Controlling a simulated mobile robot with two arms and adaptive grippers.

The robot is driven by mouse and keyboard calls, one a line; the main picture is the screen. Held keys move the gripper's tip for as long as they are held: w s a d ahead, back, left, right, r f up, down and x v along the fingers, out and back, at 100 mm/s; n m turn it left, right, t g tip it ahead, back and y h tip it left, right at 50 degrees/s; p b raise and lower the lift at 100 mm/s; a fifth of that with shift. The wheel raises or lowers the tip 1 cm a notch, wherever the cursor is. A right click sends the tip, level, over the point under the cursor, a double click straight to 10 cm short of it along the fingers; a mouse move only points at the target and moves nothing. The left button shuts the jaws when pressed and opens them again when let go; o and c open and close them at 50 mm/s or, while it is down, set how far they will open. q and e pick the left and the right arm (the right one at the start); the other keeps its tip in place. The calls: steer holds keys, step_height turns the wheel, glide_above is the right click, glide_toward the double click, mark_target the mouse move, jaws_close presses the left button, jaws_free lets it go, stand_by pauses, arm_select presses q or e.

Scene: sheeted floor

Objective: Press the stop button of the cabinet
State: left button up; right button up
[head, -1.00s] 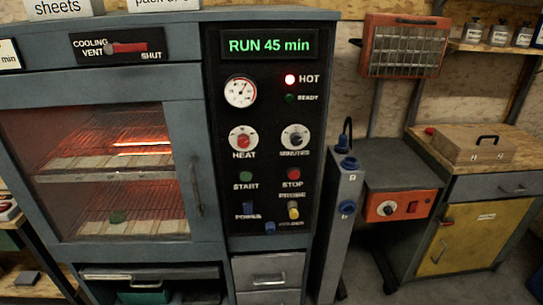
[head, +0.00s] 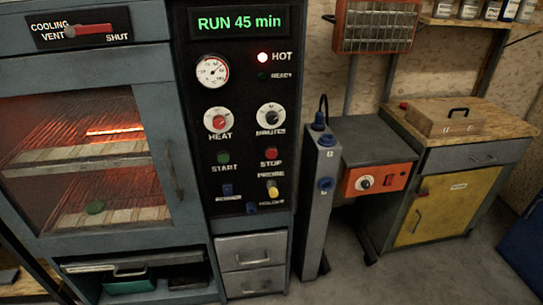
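The cabinet (head: 184,228) stands at the left, with a black control panel (head: 241,90) on its right side. The red STOP button (head: 270,154) is on the panel, right of the green START button (head: 223,158). The display (head: 239,22) reads "RUN 45 min". The heat dial (head: 218,120) and minutes dial (head: 271,117) sit above the buttons. A heater glows behind the glass door (head: 84,160), which is shut. Neither of my grippers is in view.
A grey post (head: 317,200) with blue knobs stands just right of the cabinet. Beyond it are an orange control box (head: 377,179) and a yellow-doored cupboard (head: 441,208) with a wooden box (head: 442,119) on top. Bare floor (head: 420,275) shows at the lower right.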

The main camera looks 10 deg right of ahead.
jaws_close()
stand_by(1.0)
